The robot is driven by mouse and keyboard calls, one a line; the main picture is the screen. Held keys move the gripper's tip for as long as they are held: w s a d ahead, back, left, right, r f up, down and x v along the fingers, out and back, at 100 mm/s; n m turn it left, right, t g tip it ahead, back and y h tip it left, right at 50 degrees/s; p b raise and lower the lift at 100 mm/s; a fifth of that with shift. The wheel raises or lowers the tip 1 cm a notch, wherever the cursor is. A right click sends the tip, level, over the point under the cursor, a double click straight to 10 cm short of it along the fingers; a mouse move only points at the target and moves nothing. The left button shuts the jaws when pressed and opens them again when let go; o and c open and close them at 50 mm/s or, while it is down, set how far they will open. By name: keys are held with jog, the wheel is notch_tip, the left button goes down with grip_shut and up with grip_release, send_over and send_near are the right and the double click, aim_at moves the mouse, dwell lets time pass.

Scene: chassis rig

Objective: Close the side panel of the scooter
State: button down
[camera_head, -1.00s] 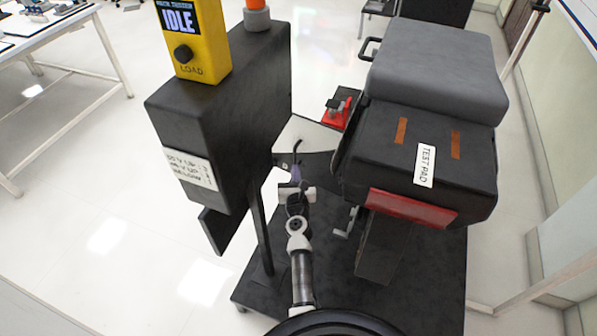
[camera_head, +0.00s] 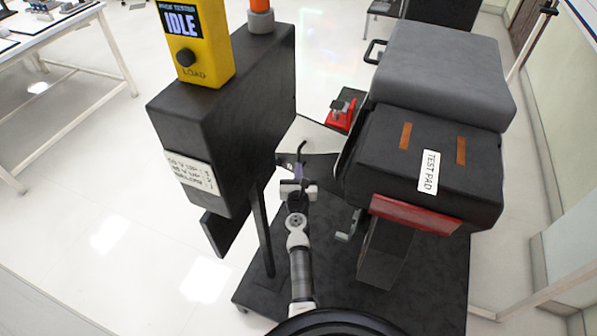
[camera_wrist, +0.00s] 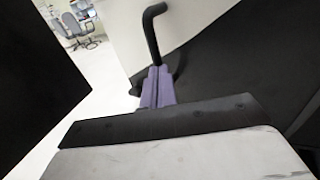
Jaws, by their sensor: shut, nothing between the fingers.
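The black scooter body (camera_head: 425,155) with its grey seat (camera_head: 445,65) stands at the right in the head view. A dark panel piece (camera_head: 322,165) sticks out from its left flank toward my gripper, and a gap shows between it and the seat section. My gripper (camera_head: 299,172) is shut, with its tips beside the panel's outer end. In the wrist view the purple fingers (camera_wrist: 157,88) are together. A dark bent rod (camera_wrist: 152,30) rises just beyond them; I cannot tell what it is fixed to. A broad dark surface (camera_wrist: 245,60) lies to their right; contact cannot be told.
A black cabinet (camera_head: 225,115) with a yellow tester (camera_head: 195,45) stands close on the left of my arm. A red clamp-like part (camera_head: 342,112) is behind the panel. The dark base plate (camera_head: 430,290) lies below. Open floor (camera_head: 90,190) is at the left.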

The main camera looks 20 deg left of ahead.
aim_at(304, 155)
jog(key=w+m+h, duration=0.1)
jog(key=w, duration=0.1)
jog(key=shift+w+a, duration=0.15)
jog(key=shift+w, duration=0.15)
jog(key=w+h+b, duration=0.1)
jog(key=w, duration=0.2)
jog(key=shift+w+a+t, duration=0.1)
jog(key=shift+w+t, duration=0.2)
jog(key=shift+w, duration=0.05)
jog(key=w+d+m+g+h+b, duration=0.2)
jog(key=w+d+m+h+b, duration=0.6)
jog(key=b, duration=0.8)
jog(key=shift+w+d+m+h+b, duration=0.35)
jog(key=shift+w+d+h, duration=0.7)
jog(key=shift+w+h, duration=1.1)
jog(key=shift+s, duration=0.15)
